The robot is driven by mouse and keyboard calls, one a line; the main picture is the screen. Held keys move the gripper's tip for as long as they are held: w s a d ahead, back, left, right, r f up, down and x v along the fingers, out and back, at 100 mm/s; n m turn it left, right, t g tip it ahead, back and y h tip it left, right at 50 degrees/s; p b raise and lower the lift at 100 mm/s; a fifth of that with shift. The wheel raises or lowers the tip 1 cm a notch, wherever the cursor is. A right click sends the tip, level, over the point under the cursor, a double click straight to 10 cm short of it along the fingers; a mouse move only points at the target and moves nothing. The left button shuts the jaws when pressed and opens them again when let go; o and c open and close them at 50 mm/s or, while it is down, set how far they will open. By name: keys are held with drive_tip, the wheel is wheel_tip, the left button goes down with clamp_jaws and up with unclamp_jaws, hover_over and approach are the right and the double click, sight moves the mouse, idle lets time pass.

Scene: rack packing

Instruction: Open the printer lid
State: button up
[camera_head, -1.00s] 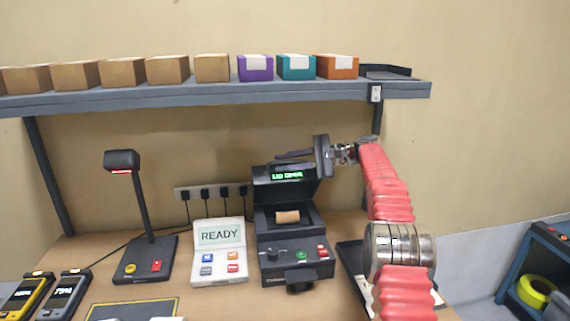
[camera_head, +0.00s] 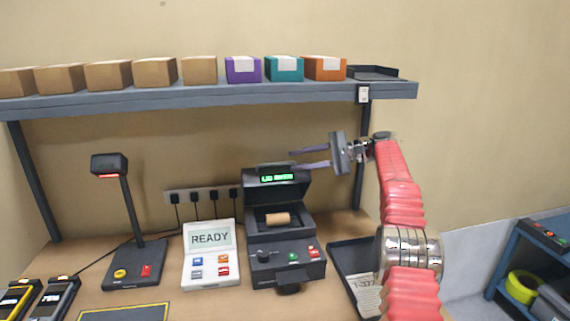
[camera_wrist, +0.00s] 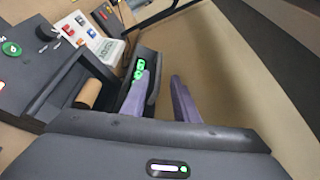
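The dark printer (camera_head: 290,250) stands on the bench with its lid (camera_head: 277,190) raised. A green display glows on the lid's upper edge; its text seems to read lid open, though blurred. A tan roll (camera_head: 277,219) shows in the exposed bay, and also in the wrist view (camera_wrist: 88,94). My gripper (camera_head: 292,159) is above and right of the lid, its two fingers apart with nothing between them. In the wrist view the fingers (camera_wrist: 160,98) are spread, one overlapping the raised lid (camera_wrist: 147,75) near its display. Whether that finger touches the lid is unclear.
A white panel reading READY (camera_head: 211,240) stands left of the printer, with a scanner on a post (camera_head: 130,220) beyond it. A shelf (camera_head: 210,103) with several boxes hangs above. A dark tray (camera_head: 345,262) lies right of the printer, partly behind my arm.

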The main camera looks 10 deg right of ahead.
drive_tip(key=shift+v, duration=2.85)
drive_tip(key=shift+c, duration=0.4)
